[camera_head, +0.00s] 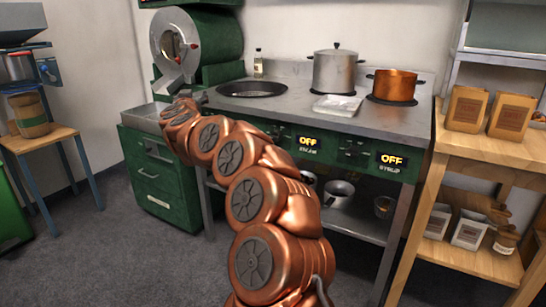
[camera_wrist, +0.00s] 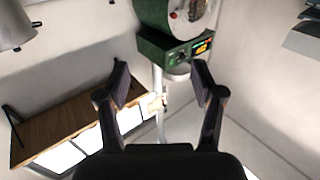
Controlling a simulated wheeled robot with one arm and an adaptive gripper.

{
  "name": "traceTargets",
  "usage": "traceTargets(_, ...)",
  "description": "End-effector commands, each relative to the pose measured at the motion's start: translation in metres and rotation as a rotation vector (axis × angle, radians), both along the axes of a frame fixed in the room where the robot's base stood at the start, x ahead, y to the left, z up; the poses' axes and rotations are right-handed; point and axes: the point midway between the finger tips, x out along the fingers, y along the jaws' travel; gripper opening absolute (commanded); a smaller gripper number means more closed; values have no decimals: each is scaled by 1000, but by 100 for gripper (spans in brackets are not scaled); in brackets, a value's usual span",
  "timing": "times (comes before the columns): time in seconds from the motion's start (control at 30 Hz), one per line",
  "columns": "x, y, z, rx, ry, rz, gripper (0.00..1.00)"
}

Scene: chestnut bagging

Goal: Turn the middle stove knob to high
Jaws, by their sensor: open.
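The stove (camera_head: 385,120) is a grey metal counter with a green front panel. Two OFF displays show on the panel: one near its middle (camera_head: 309,142) and one marked SYRUP (camera_head: 392,160) at the right. A dark knob (camera_head: 352,151) sits between them. Another dark knob (camera_head: 277,131), left of the middle display, is close to my arm's outline. My arm hides the panel's left part. My gripper (camera_wrist: 162,84) is open and empty in the wrist view, fingers apart, with no stove knob between them. In the head view my arm reaches to the stove's left end, gripper mostly hidden.
A steel pot (camera_head: 334,72), a copper pot (camera_head: 394,86) and a white packet (camera_head: 337,105) stand on the stove. A green drum machine (camera_head: 205,45) is at the back left. A wooden shelf (camera_head: 480,150) with bags stands right. A wooden shelf (camera_wrist: 75,115) also shows in the wrist view.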

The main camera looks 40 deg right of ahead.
Motion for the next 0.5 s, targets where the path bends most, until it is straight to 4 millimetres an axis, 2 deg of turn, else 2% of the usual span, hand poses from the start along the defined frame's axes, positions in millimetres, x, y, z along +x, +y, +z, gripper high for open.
traceTargets(0.03,-5,-26,-37,-8,10,-84,67)
traceTargets(0.2,-42,-108,-107,-43,70,-382,67)
traceTargets(0.33,-74,-150,-150,-62,127,-561,67)
traceTargets(0.5,-102,-176,-177,-72,176,-694,67)
